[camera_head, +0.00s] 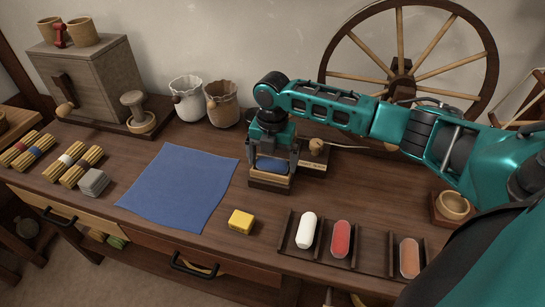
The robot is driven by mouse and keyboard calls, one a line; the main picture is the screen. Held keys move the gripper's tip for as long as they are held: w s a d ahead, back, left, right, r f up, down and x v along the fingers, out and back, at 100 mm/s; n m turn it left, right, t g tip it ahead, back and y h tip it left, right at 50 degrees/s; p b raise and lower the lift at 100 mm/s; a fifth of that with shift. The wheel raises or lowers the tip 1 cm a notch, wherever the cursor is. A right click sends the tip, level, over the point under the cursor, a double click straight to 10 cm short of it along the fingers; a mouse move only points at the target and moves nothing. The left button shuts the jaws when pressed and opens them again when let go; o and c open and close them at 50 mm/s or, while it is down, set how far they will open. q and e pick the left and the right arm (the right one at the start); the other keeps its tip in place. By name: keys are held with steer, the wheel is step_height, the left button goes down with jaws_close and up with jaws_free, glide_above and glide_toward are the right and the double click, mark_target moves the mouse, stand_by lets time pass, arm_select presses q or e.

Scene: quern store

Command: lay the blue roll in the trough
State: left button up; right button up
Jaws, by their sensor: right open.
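The blue roll (272,165) lies in a small wooden trough-like holder (268,186) near the middle of the table. My right gripper (272,168) points straight down over it, its fingers open on either side of the roll. Whether the fingers touch the roll I cannot tell. The gripper hides part of the roll and the holder's back. My left gripper is not in view.
A spoked wheel (470,55) stands behind my right arm.

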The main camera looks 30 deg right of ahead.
mark_target(272, 160)
steer(key=shift+r, duration=0.1)
arm_select(q)
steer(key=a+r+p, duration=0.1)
steer(key=p, duration=0.2)
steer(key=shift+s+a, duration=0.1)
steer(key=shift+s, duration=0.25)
arm_select(e)
step_height(272, 160, up, 12)
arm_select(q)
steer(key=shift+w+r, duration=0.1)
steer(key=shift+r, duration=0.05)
